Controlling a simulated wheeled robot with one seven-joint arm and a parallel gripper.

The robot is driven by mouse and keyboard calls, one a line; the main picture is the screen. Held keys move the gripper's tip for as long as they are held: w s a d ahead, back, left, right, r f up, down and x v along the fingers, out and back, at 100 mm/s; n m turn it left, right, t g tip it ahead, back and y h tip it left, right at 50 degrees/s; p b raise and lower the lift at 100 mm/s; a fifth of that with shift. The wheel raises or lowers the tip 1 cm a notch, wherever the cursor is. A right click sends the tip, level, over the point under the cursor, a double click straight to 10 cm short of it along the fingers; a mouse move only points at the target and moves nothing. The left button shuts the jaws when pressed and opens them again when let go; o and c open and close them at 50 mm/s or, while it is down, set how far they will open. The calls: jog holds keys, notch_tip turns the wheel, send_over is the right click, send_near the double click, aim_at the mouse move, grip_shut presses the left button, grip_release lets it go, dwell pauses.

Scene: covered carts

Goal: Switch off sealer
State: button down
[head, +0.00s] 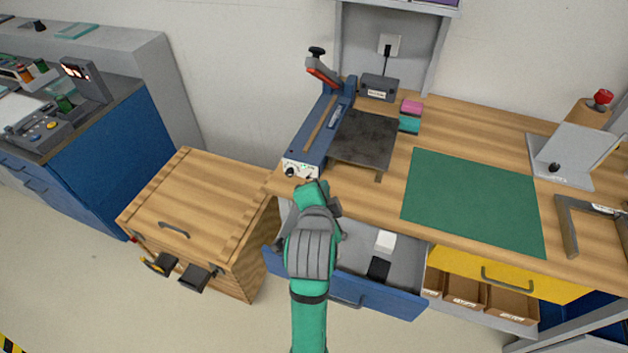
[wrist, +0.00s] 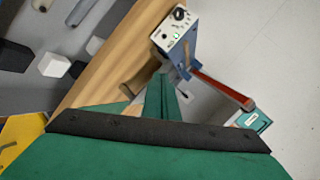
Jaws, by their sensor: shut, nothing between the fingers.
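The sealer (head: 318,135) is a long blue device at the left end of the wooden bench, its red-marked arm raised. Its white front panel (head: 300,168) has black dials and a small green light that looks lit. In the wrist view the panel (wrist: 170,30) shows at the top, with a dial, a small switch-like part and the green light. My green and grey gripper (head: 311,190) is shut and empty, just in front of and below the panel's right part. The wrist view shows the gripper (wrist: 163,90) apart from the panel. Its fingertips partly hide the bench edge.
A blue drawer (head: 392,300) stands open under the bench, below my gripper, holding a white block (head: 386,241) and a dark item (head: 378,268). A dark plate (head: 364,140) adjoins the sealer. A wooden cart (head: 195,205) stands left. A green mat (head: 470,203) lies right.

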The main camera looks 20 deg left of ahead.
aim_at(309, 176)
jog(key=x, duration=0.9)
jog(key=shift+w+a+f, duration=0.1)
jog(key=shift+w+f, duration=0.05)
jog(key=shift+w, duration=0.05)
jog(key=shift+a+f, duration=0.65)
jog(key=shift+a, duration=0.3)
jog(key=shift+s+a+f, duration=0.15)
jog(key=shift+a+f, duration=0.3)
jog(key=shift+a, duration=0.3)
jog(key=shift+a, duration=0.1)
jog(key=shift+f, duration=0.15)
